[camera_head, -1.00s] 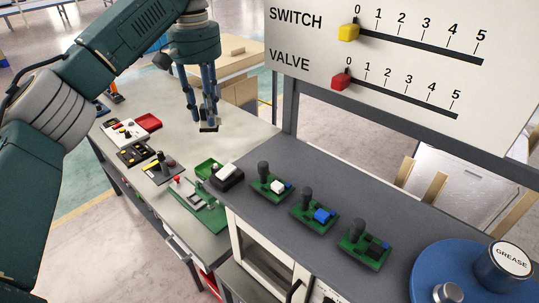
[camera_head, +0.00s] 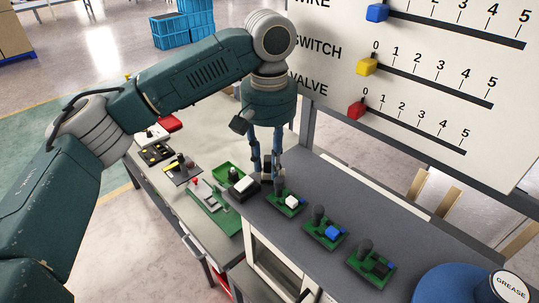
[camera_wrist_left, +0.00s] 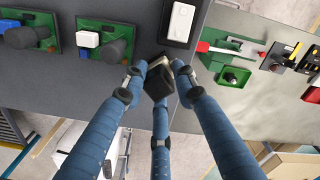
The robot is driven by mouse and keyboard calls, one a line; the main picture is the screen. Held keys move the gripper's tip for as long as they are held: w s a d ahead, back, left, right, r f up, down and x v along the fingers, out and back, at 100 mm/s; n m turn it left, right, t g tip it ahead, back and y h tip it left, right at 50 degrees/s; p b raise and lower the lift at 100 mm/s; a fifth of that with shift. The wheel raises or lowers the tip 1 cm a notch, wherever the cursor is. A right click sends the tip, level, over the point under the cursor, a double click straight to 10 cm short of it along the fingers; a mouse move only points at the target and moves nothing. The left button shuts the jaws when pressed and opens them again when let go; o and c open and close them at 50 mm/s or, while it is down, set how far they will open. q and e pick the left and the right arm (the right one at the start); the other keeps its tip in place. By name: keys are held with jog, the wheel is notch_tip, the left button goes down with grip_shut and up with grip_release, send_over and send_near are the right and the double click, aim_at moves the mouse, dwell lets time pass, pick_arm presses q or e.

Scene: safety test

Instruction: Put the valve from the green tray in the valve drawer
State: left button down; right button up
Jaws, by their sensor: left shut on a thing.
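My left gripper (camera_head: 267,166), a three-fingered one, is shut on a small dark block with a pale edge (camera_wrist_left: 157,80). I cannot tell whether the held block is the valve. A small green tray (camera_head: 222,168) lies left of the gripper on the light bench, with a small dark piece in it; it also shows in the left wrist view (camera_wrist_left: 219,66). No drawer label is readable. My right gripper is not in view.
Several green boards with black knobs, one with a blue block (camera_head: 327,231), line the grey worktop. A blue round tray (camera_head: 440,290) stands at lower right. A slider board (camera_head: 420,70) rises behind, its VALVE slider at 0.

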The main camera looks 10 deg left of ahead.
pick_arm(q)
jog(key=shift+f, duration=0.1)
jog(key=c, duration=1.4)
grip_release()
jog(key=shift+f, duration=0.1)
jog(key=shift+o, duration=0.2)
